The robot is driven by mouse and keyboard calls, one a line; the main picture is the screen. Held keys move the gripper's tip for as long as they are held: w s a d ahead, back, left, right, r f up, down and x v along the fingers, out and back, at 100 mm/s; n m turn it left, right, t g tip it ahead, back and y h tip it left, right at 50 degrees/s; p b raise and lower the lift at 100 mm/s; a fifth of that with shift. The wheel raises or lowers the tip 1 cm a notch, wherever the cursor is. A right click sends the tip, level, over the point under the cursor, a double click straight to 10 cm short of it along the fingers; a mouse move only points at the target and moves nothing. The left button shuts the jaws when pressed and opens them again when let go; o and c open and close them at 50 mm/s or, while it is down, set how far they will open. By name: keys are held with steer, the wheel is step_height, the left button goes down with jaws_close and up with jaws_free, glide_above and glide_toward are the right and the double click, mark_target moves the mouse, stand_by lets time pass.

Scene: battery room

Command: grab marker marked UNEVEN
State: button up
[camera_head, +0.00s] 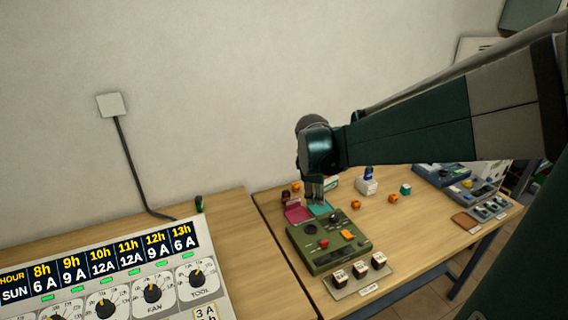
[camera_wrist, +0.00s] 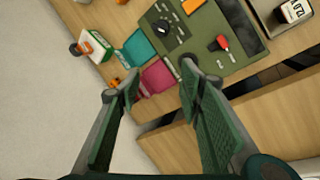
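No lettering reading UNEVEN can be made out in either view, so I cannot tell which item is that marker. One labelled block (camera_wrist: 294,11) shows at the top right of the wrist view, apart from my fingers. My gripper (camera_head: 315,193) points down above the teal mat (camera_head: 320,208) and pink mat (camera_head: 297,213). In the wrist view my gripper (camera_wrist: 160,76) is open, with nothing between its fingers.
A green device (camera_head: 327,243) with a red knob and orange part stands beside the mats. Small orange items (camera_head: 393,199) and a white box (camera_head: 366,186) lie farther right. A large control panel (camera_head: 130,280) fills the lower left. A gap separates the two tables.

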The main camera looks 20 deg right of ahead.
steer(key=w+d+f+n+g+p, duration=0.25)
steer(key=w+d+f+n, duration=0.2)
steer(key=d, duration=0.65)
steer(key=n+g+h+p, duration=0.1)
steer(key=n+p, duration=0.1)
steer(key=p, duration=0.1)
glide_toward(356, 201)
steer(key=f, duration=0.2)
steer(key=shift+a+r, duration=0.1)
steer(key=shift+r, duration=0.05)
steer(key=shift+b+x, duration=0.3)
steer(key=shift+x, duration=1)
steer(key=shift+d+b+x, duration=0.15)
steer(key=shift+b+x, duration=0.1)
steer(key=shift+x, duration=1.05)
steer(key=shift+d+b+x, duration=0.1)
steer(key=shift+b+x, duration=0.15)
steer(key=shift+x, duration=1.1)
steer(key=shift+s+r, duration=0.1)
steer(key=shift+r, duration=0.1)
